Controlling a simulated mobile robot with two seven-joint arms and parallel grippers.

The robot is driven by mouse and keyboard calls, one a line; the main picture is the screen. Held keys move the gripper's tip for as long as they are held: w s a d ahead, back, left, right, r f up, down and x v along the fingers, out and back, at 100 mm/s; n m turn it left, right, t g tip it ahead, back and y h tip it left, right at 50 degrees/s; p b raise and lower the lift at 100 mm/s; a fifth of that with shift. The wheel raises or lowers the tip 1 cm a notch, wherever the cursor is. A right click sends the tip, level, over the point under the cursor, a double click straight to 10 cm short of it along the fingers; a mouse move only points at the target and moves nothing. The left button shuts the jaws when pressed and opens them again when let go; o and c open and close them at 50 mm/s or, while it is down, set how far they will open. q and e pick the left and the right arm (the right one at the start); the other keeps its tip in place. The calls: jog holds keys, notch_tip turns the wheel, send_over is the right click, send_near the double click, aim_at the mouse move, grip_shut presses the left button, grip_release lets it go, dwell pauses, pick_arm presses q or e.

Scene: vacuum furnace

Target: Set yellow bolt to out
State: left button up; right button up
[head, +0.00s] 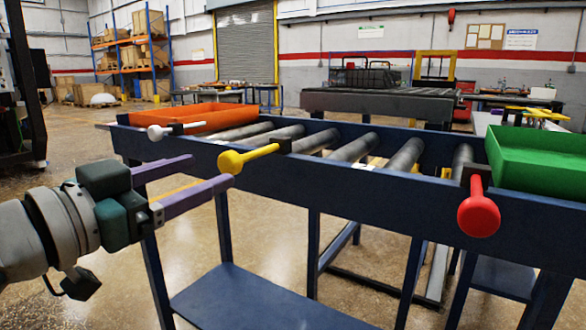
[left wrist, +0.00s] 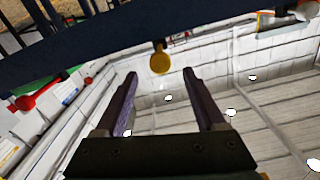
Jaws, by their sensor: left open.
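The yellow bolt (head: 250,155) sticks out from the near side rail of the blue roller table, with a round knob at its end. Its knob also shows in the left wrist view (left wrist: 160,60), ahead of the fingers and between their lines. My left gripper (head: 212,171) is open and empty, its two purple fingers pointing at the rail. In the head view its fingertips are close to the yellow knob; I cannot tell whether they touch it. In the left wrist view the fingers (left wrist: 166,82) stand apart with nothing between them. My right gripper is not in view.
A white bolt (head: 168,131) is left of the yellow one and a red bolt (head: 478,210) is at the right, both on the blue rail (head: 370,190). An orange tray (head: 205,112) and a green tray (head: 540,155) sit on the table's ends. A blue lower shelf (head: 260,300) is below.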

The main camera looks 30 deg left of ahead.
pick_arm(q)
jog(key=shift+s+a, duration=0.15)
jog(key=shift+s, duration=1.85)
